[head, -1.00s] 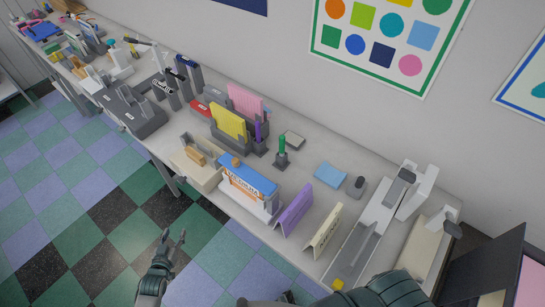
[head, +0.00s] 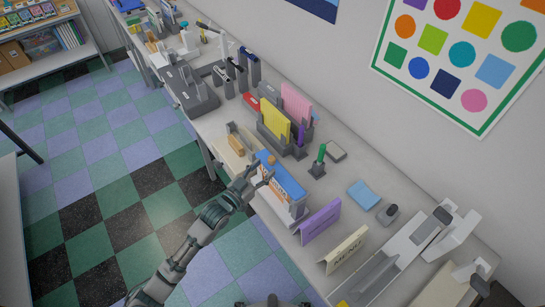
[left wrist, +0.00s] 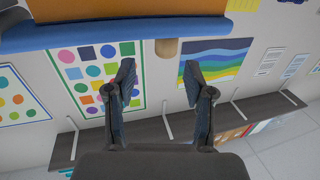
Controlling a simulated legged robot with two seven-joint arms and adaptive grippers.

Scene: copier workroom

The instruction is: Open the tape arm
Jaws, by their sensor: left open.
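A box with a blue top and orange and white sides (head: 281,180) stands near the front edge of the counter. A small wooden knob (head: 271,159) sticks out at its far end. No part is clearly marked as a tape arm. My left gripper (head: 263,174) is open at this box, close to the knob and partly hiding the top. In the left wrist view the open fingers (left wrist: 158,74) point at the knob (left wrist: 166,48), which lies just beyond and between the tips. The blue edge (left wrist: 100,35) is close above. My right gripper is out of view.
A purple stand (head: 320,221) and a cream sign (head: 345,250) stand right of the box. A beige tray (head: 232,152) is left of it. A grey organizer with yellow and pink sheets (head: 277,125) and a green marker in a holder (head: 319,160) stand behind.

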